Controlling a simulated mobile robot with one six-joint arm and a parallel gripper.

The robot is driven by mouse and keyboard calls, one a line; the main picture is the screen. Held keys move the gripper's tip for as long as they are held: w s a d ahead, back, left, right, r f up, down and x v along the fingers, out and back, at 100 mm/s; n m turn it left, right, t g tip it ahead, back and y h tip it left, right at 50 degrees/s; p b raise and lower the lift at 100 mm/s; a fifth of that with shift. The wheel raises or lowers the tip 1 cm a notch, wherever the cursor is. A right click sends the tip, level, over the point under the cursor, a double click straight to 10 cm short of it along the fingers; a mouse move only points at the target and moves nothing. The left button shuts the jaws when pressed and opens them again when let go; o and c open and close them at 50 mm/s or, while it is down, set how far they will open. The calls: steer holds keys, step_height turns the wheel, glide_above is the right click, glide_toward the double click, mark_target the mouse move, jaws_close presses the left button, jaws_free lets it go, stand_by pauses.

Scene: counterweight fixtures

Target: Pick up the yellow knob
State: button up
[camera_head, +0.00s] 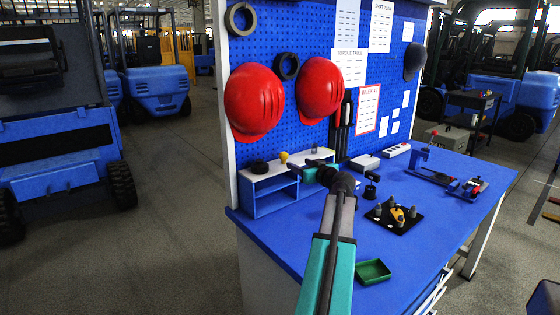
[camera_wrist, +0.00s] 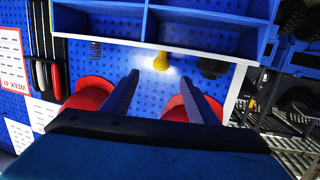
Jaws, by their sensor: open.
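The yellow knob (camera_head: 284,157) stands on the white top of the small blue shelf unit (camera_head: 262,206), near the pegboard. It also shows in the wrist view (camera_wrist: 161,62), between and a little beyond the fingertips. My gripper (camera_wrist: 159,76) is open and empty, with its two blue fingers spread to either side of the knob's line. No contact with the knob shows. In the head view my gripper (camera_head: 297,169) is at the shelf's front, partly hidden by my own arm.
A black round part (camera_head: 259,167) sits left of the knob on the shelf top. Two red helmets (camera_head: 254,101) (camera_head: 320,90) hang on the pegboard (camera_head: 290,45) above. A black plate with small parts (camera_head: 394,226) and a green tray (camera_head: 373,271) lie on the blue bench.

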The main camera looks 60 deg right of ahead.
mark_target(286, 158)
steer(key=shift+w, duration=0.2)
steer(key=shift+p+x, duration=0.7)
steer(key=shift+x, duration=3.55)
steer(key=shift+r, duration=0.1)
steer(key=shift+p+x, duration=0.4)
steer(key=shift+x, duration=0.45)
steer(key=shift+p+x, duration=0.5)
steer(key=shift+x, duration=1.25)
steer(key=c, duration=1.1)
